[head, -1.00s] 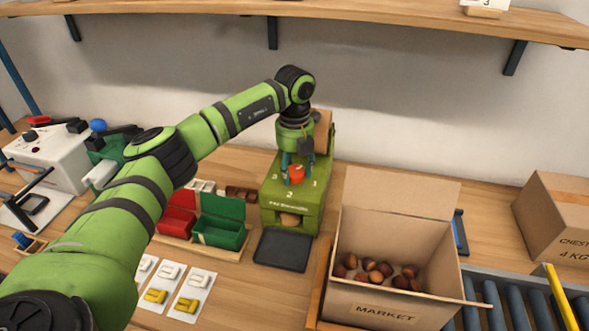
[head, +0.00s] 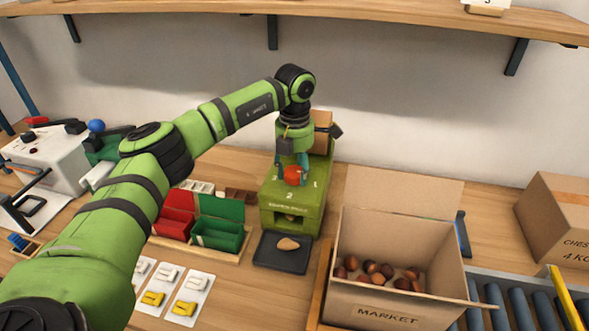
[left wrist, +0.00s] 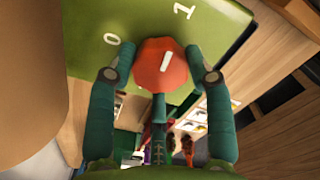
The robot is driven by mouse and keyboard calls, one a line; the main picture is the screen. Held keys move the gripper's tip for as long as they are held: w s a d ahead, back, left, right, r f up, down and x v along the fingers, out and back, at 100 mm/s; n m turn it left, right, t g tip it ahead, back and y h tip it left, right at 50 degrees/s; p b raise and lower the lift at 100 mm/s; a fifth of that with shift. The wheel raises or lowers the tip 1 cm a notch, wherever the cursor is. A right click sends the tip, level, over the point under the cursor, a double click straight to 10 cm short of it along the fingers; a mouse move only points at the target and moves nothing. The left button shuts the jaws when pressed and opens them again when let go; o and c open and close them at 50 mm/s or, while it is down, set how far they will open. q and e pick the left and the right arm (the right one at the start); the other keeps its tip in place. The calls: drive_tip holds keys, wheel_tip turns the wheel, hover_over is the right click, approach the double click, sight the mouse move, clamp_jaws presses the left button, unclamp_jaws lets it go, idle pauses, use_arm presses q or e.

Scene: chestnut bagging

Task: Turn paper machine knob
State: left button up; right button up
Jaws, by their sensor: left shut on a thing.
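The paper machine (head: 280,215) is a green box with numbers on top and an opening low in its front. Its red-orange knob (head: 292,176) is on the top face. My left gripper (head: 291,170) comes down from above and is shut on the knob, one finger on each side. In the left wrist view the knob (left wrist: 161,66) shows a white mark between the fingers, with the digits 0 and 1 on the green face beyond. A brown paper piece (head: 288,244) lies on the dark tray (head: 270,258) before the machine. My right gripper does not show.
An open market box (head: 385,313) with several chestnuts stands right of the machine, by a roller conveyor (head: 500,302). Red and green bins (head: 217,234) stand to the left. A white machine (head: 45,160) is farther left. A shelf (head: 300,17) runs above.

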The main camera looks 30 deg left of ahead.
sight(295, 172)
use_arm(q)
drive_tip(key=shift+s+f+m, duration=0.15)
drive_tip(key=shift+m, duration=0.45)
drive_tip(key=o, duration=1.2)
drive_tip(key=shift+r, duration=0.4)
wheel_tip(295, 172, up, 11)
drive_tip(key=shift+r, duration=0.15)
